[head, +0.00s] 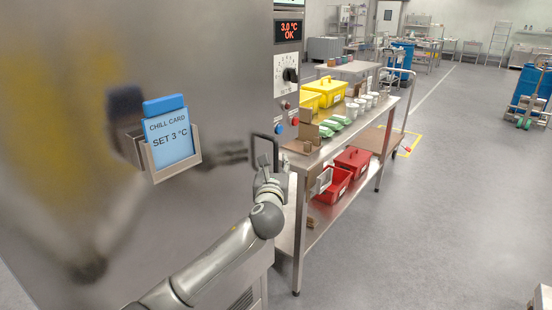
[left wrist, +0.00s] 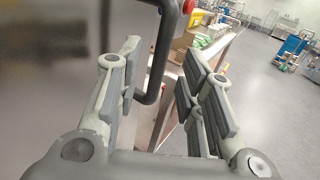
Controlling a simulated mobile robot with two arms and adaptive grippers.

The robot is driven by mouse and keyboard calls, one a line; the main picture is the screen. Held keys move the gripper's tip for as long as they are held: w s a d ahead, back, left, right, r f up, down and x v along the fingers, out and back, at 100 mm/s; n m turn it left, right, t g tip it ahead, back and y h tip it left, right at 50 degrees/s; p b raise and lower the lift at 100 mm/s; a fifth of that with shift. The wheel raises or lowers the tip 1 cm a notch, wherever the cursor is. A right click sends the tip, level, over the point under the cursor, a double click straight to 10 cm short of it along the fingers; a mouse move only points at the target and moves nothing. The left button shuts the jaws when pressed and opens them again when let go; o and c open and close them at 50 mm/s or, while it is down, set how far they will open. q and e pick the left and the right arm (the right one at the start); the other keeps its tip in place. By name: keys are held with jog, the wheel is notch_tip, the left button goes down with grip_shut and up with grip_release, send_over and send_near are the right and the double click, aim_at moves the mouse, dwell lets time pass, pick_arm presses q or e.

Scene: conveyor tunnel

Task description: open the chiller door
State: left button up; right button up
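The chiller door (head: 215,75) is the large shiny steel panel filling the left of the head view; it looks flush with the control column at its right, and no gap shows. A black bar handle (head: 254,150) stands at its right edge. The handle also shows in the left wrist view (left wrist: 166,45). My left gripper (head: 266,172) is at the lower part of the handle. In the left wrist view its fingers (left wrist: 160,62) are spread, with the handle between them and room on both sides. My right gripper is not in view.
A blue chill card (head: 170,139) sits in a holder on the door. A steel table (head: 345,150) with yellow and red bins stands close right.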

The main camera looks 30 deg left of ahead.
aim_at(276, 160)
pick_arm(q)
jog(key=shift+x, duration=2.35)
grip_shut()
